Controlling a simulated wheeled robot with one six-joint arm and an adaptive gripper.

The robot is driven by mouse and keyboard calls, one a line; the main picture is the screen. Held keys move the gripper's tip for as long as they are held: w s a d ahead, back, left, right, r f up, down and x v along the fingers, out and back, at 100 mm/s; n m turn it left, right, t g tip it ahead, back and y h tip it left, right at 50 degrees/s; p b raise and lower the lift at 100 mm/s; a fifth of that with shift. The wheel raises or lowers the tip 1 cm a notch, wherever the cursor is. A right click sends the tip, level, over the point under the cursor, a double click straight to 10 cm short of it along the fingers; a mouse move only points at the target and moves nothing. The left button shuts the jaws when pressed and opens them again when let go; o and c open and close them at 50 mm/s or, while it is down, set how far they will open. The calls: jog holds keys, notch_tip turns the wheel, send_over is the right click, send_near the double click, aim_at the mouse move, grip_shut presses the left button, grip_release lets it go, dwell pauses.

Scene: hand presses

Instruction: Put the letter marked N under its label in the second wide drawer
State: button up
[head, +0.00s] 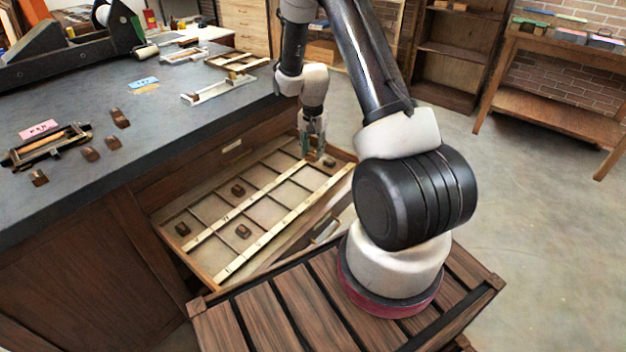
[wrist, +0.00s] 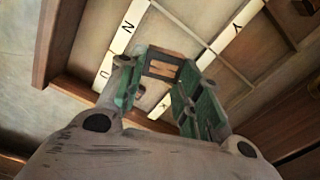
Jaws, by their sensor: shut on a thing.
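The drawer (head: 213,281) stands open below the bench and is split into compartments by dividers and pale label strips. My gripper (head: 313,150) is low over its far right end, pointing down. In the wrist view my gripper (wrist: 163,68) has its green fingers shut on a small brown letter block (wrist: 162,70); its mark is not readable. The N label (wrist: 127,28) is on the strip just left of the fingers, with the U label (wrist: 105,75) below it. Whether the block touches the drawer floor I cannot tell.
Other letter blocks lie in the drawer, such as one block (head: 238,190) near the middle and another block (head: 329,161) beside my gripper. Several more blocks (head: 90,154) lie on the bench top (head: 150,118). The drawer walls and dividers surround my gripper.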

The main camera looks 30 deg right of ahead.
aim_at(313, 178)
jog(key=f+m, duration=0.1)
jog(key=f, duration=0.2)
jog(key=f+m, duration=0.1)
jog(key=f, duration=0.3)
jog(key=w+d+f+m, duration=0.1)
jog(key=f, duration=0.2)
jog(key=shift+f+m, duration=0.15)
jog(key=shift+m, duration=0.15)
jog(key=shift+f, duration=0.1)
jog(key=o, duration=0.8)
jog(key=shift+c, duration=0.2)
